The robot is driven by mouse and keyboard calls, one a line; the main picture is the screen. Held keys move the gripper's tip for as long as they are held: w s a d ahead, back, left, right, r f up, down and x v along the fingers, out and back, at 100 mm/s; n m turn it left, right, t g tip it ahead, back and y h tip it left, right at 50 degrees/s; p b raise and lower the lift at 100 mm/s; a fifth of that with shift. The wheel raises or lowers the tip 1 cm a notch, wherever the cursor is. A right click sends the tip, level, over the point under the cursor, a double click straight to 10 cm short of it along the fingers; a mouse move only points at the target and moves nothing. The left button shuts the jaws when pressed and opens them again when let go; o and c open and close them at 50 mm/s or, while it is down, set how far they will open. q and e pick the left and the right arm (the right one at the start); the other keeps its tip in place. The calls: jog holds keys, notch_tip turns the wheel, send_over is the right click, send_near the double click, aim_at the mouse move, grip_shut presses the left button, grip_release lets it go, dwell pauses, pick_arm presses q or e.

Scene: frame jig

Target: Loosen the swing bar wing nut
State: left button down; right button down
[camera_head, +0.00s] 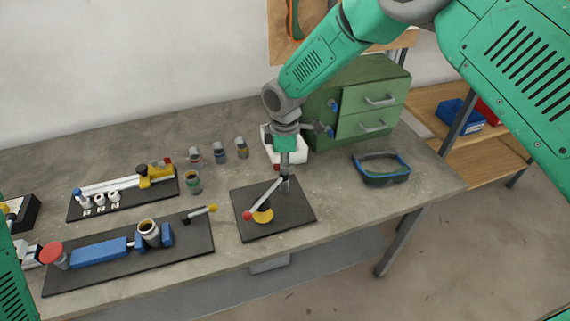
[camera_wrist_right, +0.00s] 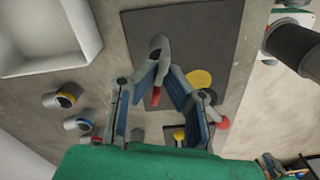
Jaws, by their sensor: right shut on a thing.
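The swing bar (camera_head: 263,198) is a light bar with a red ball end, on a square dark plate (camera_head: 296,222) beside a yellow disc (camera_head: 262,215). My right gripper (camera_head: 286,184) points down at the bar's far end. In the wrist view my right gripper (camera_wrist_right: 166,78) has its blue-padded fingers closed around the wing nut (camera_wrist_right: 160,52), a small grey part at the fingertips. A red piece (camera_wrist_right: 156,97) shows between the fingers. The fingers hide much of the nut and pivot.
Two dark fixture boards (camera_head: 122,197) (camera_head: 190,254) lie at the left, with several small jars (camera_head: 193,184) near them. A white tray (camera_head: 270,150) and green drawer cabinet (camera_head: 350,105) stand behind my right gripper. The table's front is mostly clear.

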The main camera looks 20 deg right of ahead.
jog(key=shift+w+a+n, duration=0.1)
jog(key=shift+w+n, duration=0.1)
jog(key=shift+n, duration=1.7)
jog(key=c, duration=1.7)
grip_release()
jog(key=shift+a+f, duration=0.1)
jog(key=shift+r, duration=0.6)
notch_tip(320, 180, up, 11)
jog(key=shift+f, duration=0.15)
